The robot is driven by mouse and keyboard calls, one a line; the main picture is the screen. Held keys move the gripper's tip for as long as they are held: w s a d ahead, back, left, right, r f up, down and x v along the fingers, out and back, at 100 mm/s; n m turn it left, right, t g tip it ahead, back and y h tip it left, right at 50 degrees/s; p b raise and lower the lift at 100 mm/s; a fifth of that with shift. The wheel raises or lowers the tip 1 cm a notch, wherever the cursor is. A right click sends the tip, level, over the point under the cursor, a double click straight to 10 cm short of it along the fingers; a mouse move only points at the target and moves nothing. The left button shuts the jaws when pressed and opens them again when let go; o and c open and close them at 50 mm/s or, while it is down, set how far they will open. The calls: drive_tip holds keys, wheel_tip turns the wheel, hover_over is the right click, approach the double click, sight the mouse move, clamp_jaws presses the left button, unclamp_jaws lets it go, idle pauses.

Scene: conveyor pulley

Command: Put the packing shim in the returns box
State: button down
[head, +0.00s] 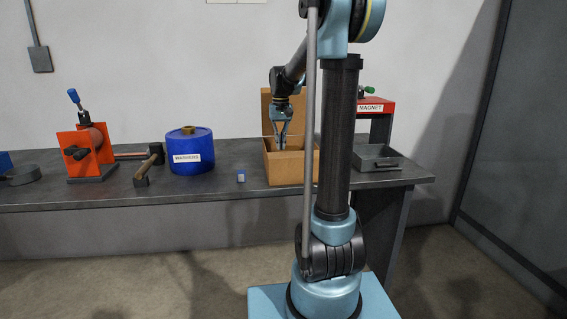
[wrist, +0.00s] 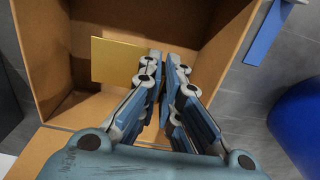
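The returns box is the open brown carton (head: 294,168) on the bench. My gripper (head: 281,146) points down into the box. In the wrist view its fingertips (wrist: 164,62) stand slightly apart with a narrow dark gap, and nothing shows between them. A flat tan-yellow plate, which looks like the packing shim (wrist: 116,62), is inside the box to the left of the fingers. Its right end is hidden behind the left finger, and I cannot tell whether it touches it.
A small blue-and-white block (head: 241,176) lies on the bench left of the box. The blue washers drum (head: 190,152), a hammer (head: 150,165) and an orange fixture (head: 86,150) stand farther left. The red magnet stand (head: 376,108) and a grey tray (head: 378,163) are on the right.

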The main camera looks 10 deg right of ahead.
wheel_tip(320, 180, down, 8)
drive_tip(key=shift+r, duration=0.25)
drive_tip(key=c, duration=1.8)
unclamp_jaws()
drive_tip(key=shift+r, duration=0.1)
wheel_tip(320, 180, up, 12)
drive_tip(key=shift+d+f, duration=0.1)
